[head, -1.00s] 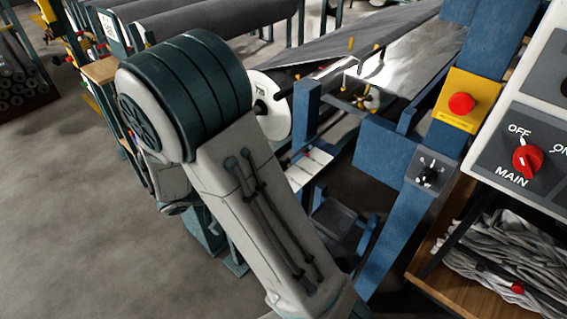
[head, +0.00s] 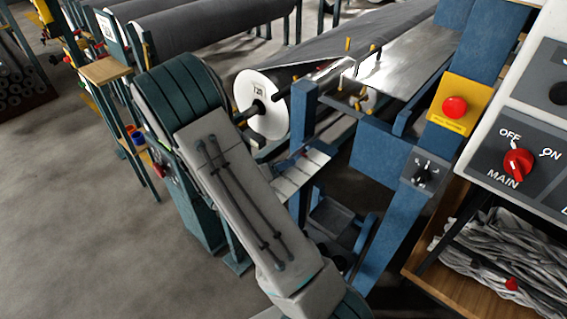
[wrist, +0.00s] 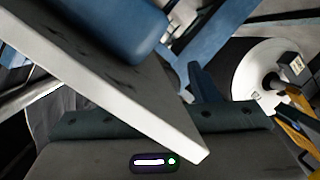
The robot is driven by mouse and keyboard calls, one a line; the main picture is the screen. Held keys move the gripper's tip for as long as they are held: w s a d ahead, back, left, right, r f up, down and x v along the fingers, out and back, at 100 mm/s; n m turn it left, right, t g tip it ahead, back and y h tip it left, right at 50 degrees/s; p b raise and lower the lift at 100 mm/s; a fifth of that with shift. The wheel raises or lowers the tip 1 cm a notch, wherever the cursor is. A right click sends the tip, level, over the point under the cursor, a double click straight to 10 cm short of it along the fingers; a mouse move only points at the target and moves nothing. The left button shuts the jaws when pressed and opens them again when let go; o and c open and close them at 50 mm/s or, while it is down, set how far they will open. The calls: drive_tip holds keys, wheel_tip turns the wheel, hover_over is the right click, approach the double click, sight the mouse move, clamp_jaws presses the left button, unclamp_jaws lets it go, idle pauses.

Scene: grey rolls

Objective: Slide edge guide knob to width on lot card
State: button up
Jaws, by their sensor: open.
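A white roll end disc (head: 262,105) bears a small card (head: 258,88) with printed characters too small to read surely. Yellow pegs (head: 348,45) stand by the web on the blue machine (head: 303,110); I cannot tell which part is the edge guide knob. My gripper (wrist: 205,88) shows partly in the wrist view, with one dark finger visible and the other side hidden behind a pale slab. It is open, with nothing seen between its fingers. In the head view my arm hides it.
A pale slab (wrist: 130,90) and a blue rounded part (wrist: 115,25) are very close to the wrist camera. A white control panel (head: 540,100) with a red MAIN switch (head: 518,162) and a red stop button (head: 455,107) stand at right. Open floor (head: 80,200) lies left.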

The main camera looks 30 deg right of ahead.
drive_tip(key=shift+x, duration=0.85)
clamp_jaws()
drive_tip(key=s+a+b, duration=0.3)
drive_tip(key=a+b, duration=0.1)
drive_tip(key=a, duration=0.5)
drive_tip(key=shift+s+a, duration=0.25)
drive_tip(key=shift+a, duration=0.05)
unclamp_jaws()
